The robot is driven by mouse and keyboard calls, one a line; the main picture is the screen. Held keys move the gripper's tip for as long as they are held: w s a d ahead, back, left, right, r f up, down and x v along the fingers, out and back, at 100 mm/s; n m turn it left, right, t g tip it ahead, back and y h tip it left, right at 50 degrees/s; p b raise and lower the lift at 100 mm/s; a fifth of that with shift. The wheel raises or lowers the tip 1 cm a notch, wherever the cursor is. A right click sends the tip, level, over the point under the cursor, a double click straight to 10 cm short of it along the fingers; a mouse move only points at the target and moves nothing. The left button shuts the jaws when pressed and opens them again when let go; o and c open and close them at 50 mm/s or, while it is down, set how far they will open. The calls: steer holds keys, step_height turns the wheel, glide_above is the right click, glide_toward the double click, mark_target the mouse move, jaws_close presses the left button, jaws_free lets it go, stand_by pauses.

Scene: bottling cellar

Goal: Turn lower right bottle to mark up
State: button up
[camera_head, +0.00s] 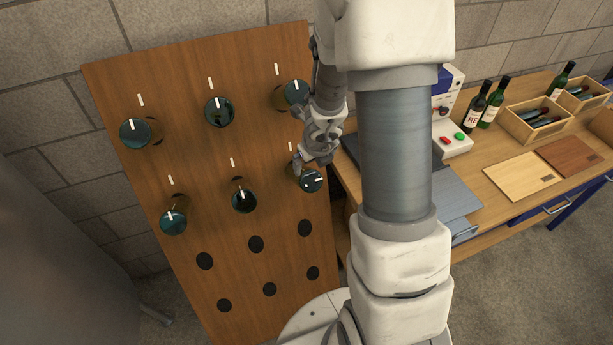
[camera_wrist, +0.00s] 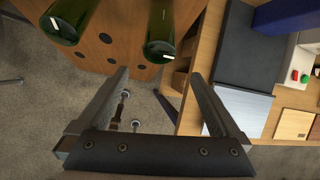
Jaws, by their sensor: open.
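The lower right bottle (camera_head: 313,183) sticks butt-end out of the wooden board (camera_head: 190,90). Its white mark points roughly sideways to the right, while the white line on the board above its hole is near upright. My gripper (camera_head: 308,164) is just above and in front of this bottle and hides part of it. In the wrist view the lower right bottle (camera_wrist: 163,30) has its butt just beyond the open fingers (camera_wrist: 158,75), centred between them in the picture. Nothing is between the fingertips. I cannot tell whether they touch the glass.
Several other bottles sit in the board, including the lower middle one (camera_head: 244,200) to the left and the upper right one (camera_head: 295,92) above. Empty holes (camera_head: 256,244) lie below. A workbench (camera_head: 500,205) with a machine (camera_head: 450,125) and crates (camera_head: 532,125) stands right.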

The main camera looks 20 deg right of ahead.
mark_target(310, 178)
steer(key=b+x, duration=0.8)
steer(key=x, duration=0.7)
steer(key=shift+a+b, duration=0.1)
steer(key=shift+b, duration=0.2)
steer(key=shift+w+f, duration=0.3)
steer(key=shift+f, duration=0.3)
steer(key=c, duration=1.1)
steer(key=shift+o, duration=0.2)
steer(key=shift+b, duration=0.35)
